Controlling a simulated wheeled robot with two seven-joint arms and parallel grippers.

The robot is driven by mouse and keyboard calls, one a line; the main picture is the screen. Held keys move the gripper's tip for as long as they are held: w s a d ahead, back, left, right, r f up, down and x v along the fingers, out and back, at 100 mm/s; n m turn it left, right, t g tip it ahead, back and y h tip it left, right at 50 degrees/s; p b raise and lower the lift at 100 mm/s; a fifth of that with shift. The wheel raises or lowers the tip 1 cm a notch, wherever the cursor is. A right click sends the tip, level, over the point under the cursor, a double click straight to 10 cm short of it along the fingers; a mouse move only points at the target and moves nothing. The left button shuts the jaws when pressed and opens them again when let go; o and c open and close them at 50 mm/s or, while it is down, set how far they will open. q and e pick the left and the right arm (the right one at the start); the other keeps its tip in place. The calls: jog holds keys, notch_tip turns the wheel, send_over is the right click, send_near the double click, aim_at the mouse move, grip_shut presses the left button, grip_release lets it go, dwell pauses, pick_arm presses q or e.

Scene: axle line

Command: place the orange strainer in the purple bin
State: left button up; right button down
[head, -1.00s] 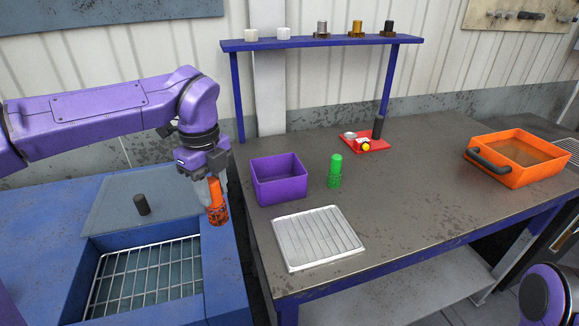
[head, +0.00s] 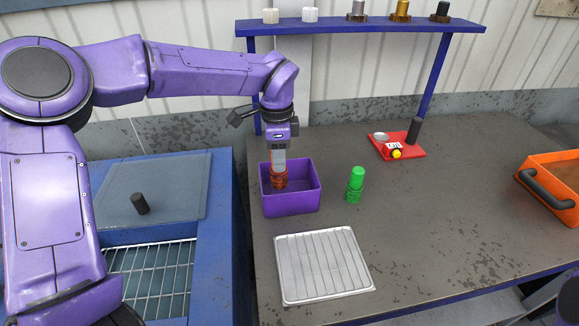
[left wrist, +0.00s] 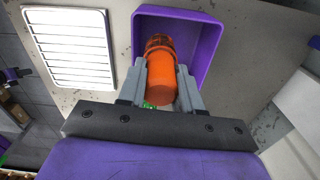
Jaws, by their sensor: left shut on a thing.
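The orange strainer (head: 279,182) is held upright between the fingers of my left gripper (head: 279,163), which is shut on it. In the head view its lower part is over or inside the purple bin (head: 292,204), towards the left side. The bin's front wall hides anything lower, and I cannot tell whether the strainer touches the floor. In the left wrist view, the strainer (left wrist: 160,75) shows between the two grey fingers (left wrist: 161,85), with the bin (left wrist: 205,45) around and beyond it. My right gripper is not in view.
A green strainer-like part (head: 355,184) stands just right of the bin. A ribbed metal tray (head: 323,265) lies in front. A red fixture (head: 398,147) is behind, an orange bin (head: 555,190) at right. The blue washing basin (head: 225,250) is left of the table.

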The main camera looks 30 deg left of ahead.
pick_arm(q)
jog(key=w+f, duration=0.1)
jog(key=f, duration=0.1)
jog(key=w+f+p, duration=0.1)
jog(key=f, duration=0.2)
jog(key=w+d+f+p, duration=0.1)
jog(key=f, duration=0.1)
jog(key=shift+w+f, duration=0.4)
jog(key=shift+f, duration=0.05)
jog(key=shift+s+f+b, duration=0.1)
jog(key=shift+s+b, duration=0.15)
jog(key=shift+b, duration=0.05)
jog(key=o, duration=1.1)
jog(key=shift+c, duration=0.2)
jog(key=shift+o, duration=0.2)
jog(key=shift+w, duration=0.1)
